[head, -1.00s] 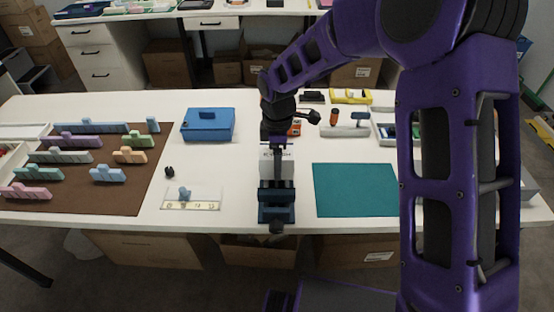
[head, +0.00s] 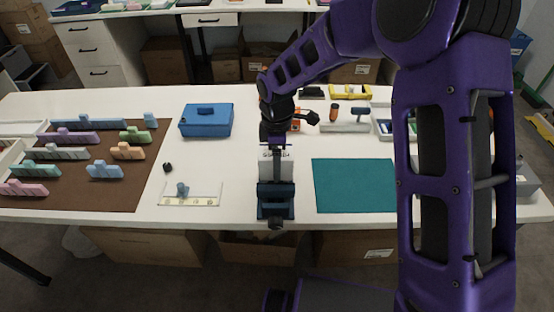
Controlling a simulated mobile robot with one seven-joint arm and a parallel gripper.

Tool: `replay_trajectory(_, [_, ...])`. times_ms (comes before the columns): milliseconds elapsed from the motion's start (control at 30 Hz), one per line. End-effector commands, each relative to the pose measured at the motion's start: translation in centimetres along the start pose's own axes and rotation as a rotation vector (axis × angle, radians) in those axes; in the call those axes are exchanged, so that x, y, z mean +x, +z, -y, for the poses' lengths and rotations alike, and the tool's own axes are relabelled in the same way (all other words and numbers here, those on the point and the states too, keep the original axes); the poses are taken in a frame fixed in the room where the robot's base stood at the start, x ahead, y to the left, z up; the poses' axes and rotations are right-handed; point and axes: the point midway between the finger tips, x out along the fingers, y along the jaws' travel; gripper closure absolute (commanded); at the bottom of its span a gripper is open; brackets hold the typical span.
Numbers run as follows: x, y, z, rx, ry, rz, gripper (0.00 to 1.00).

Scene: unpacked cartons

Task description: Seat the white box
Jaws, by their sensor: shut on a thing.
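The white box (head: 268,170) is in the middle of the table in the head view, directly above a dark blue holder (head: 276,208) near the front edge. My gripper (head: 276,150) points down over the box and is shut on its upper part. The box looks upright. Its lower end meets the holder's upper edge in the picture; I cannot tell whether it is inside the holder or just behind it. My gripper hides the top of the box.
A teal mat (head: 354,185) lies right of the holder, and a clear plate with a ruler strip (head: 188,202) lies left. A blue case (head: 206,121) stands behind. A brown mat (head: 125,195) with several pastel pieces is at far left.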

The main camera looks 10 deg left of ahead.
Motion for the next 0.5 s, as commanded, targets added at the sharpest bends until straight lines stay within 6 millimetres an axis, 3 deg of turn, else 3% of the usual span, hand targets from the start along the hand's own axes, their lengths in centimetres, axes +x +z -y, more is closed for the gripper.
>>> replay_trajectory(300, [1.06,0.00,-0.01,0.000,0.001,0.000,0.88])
replay_trajectory(333, [1.03,-0.01,-0.02,0.000,0.001,0.000,0.24])
replay_trajectory(467, [0.95,0.00,-0.01,0.000,0.001,0.000,0.00])
replay_trajectory(500, [0.96,0.00,-0.01,0.000,0.001,0.000,0.00])
